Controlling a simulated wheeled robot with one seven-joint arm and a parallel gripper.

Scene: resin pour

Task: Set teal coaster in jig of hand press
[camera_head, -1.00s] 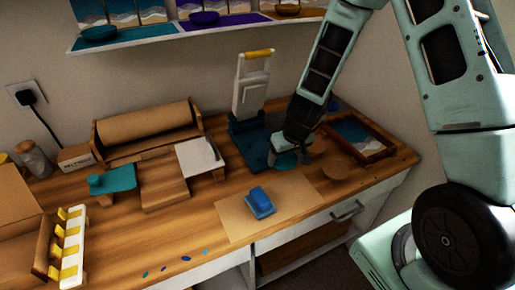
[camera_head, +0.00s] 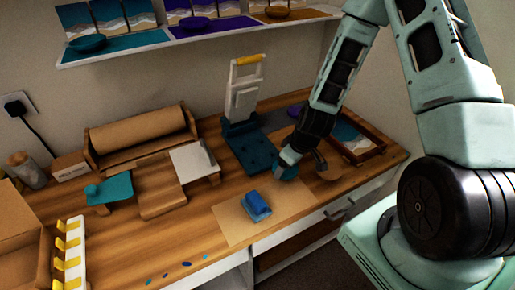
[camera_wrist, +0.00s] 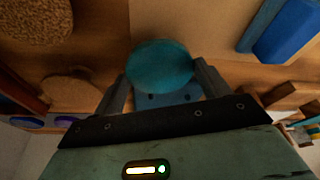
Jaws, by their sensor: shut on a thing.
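My gripper (camera_wrist: 161,82) is shut on a round teal coaster (camera_wrist: 160,64), held between its two fingers in the wrist view. In the head view my gripper (camera_head: 285,172) is low over the bench, just right of and in front of the hand press. The coaster is mostly hidden by the gripper there. The hand press (camera_head: 250,145) has a dark teal base and a white upright with a yellow handle. Its jig cannot be made out clearly. The coaster appears beside the press base, not on it.
A blue block (camera_head: 256,206) lies on a brown sheet (camera_head: 233,222) in front of the press. A round cork disc (camera_head: 328,170) and a framed picture (camera_head: 376,152) are at right. A teal-topped stand (camera_head: 110,190) and a paper roll holder (camera_head: 140,140) are at left. A shelf (camera_head: 150,48) hangs above.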

